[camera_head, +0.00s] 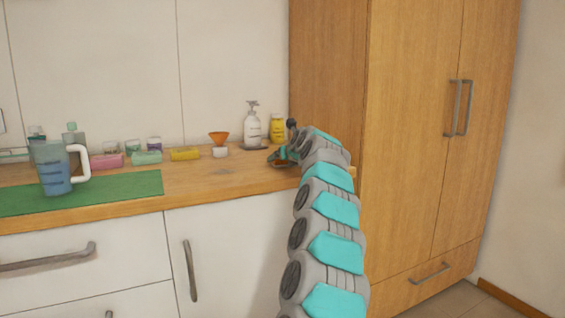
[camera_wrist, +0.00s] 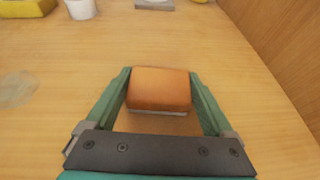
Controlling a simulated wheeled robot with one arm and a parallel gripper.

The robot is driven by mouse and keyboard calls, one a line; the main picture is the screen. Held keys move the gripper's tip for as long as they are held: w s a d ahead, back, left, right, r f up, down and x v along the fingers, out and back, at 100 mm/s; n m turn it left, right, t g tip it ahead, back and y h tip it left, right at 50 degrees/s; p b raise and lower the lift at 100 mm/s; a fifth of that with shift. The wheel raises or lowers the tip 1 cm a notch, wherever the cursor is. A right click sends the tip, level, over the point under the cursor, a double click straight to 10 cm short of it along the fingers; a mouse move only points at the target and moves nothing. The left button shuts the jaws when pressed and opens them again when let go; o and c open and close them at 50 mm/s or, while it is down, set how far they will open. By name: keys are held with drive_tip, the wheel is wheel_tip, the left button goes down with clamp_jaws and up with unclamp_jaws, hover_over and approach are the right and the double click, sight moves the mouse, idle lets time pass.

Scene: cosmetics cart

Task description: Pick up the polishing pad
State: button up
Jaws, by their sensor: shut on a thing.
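The polishing pad (camera_wrist: 159,89) is an orange-brown block with a pale underside, in the middle of the wrist view. My gripper (camera_wrist: 160,92) has one green finger on each side of the pad and is shut on it. The pad is over the wooden counter; whether it touches the wood or is slightly raised I cannot tell. In the head view my gripper (camera_head: 281,158) is at the right end of the counter, and the pad is mostly hidden there.
A white pump bottle (camera_head: 252,128) and a yellow bottle (camera_head: 278,128) stand behind my gripper. A tall wooden cabinet (camera_head: 400,110) closes off the right.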

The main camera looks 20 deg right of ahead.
drive_tip(key=c, duration=0.4)
drive_tip(key=shift+r, duration=0.15)
